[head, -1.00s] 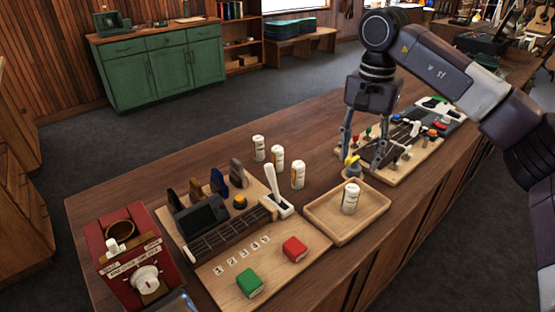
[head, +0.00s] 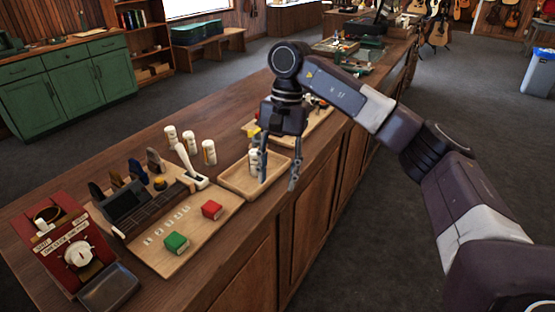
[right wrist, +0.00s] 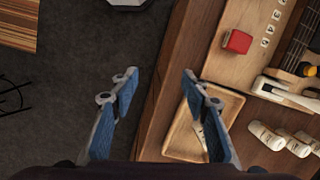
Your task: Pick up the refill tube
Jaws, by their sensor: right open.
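White refill tubes with printed labels stand upright on the counter. One tube (head: 253,161) is in a shallow wooden tray (head: 228,185), partly hidden behind a finger of my right gripper (head: 279,182). Several others, such as this tube (head: 209,152), stand behind the tray. My right gripper is open and empty, pointing down at the tray's right side near the counter's front edge. In the right wrist view the open fingers (right wrist: 159,84) straddle the counter edge, one over the floor, the other covering part of the tray (right wrist: 176,153). My left gripper is out of view.
Left of the tray is a wooden board (head: 194,232) with a fretboard, a red block (head: 212,209) and a green block (head: 176,242). A red machine (head: 70,245) stands at the counter's left end. Another board with small parts lies behind my right gripper.

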